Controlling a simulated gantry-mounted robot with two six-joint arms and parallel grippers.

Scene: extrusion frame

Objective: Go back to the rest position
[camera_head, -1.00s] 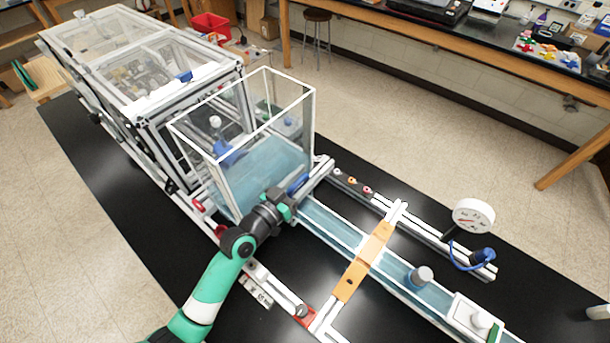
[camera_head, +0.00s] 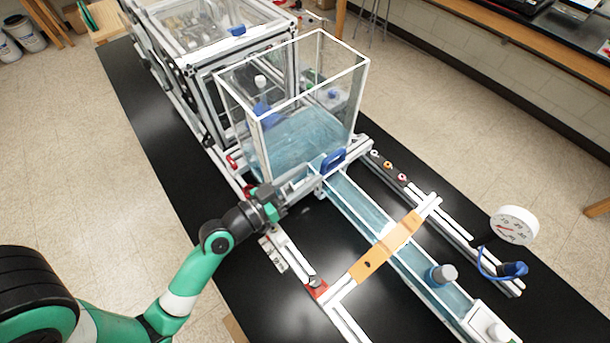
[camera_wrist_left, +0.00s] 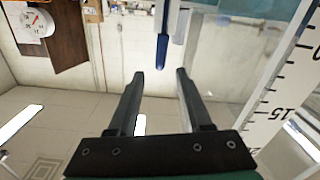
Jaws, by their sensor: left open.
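My left gripper (camera_head: 287,198) is at the near left corner of the clear water tank, left of the channel. In the left wrist view its two dark fingers (camera_wrist_left: 160,76) are apart with nothing between them. A blue handle (camera_head: 333,158) stands at the tank's outlet, to the upper right of the gripper and apart from it. In the left wrist view a blue bar (camera_wrist_left: 162,52), probably that handle, is just beyond the fingertips. My right gripper is not in view.
The clear tank (camera_head: 358,95) holds water and feeds a long channel (camera_head: 362,208). An orange bridge piece (camera_head: 390,246) crosses the channel. A white dial gauge (camera_head: 514,226) stands at the right.

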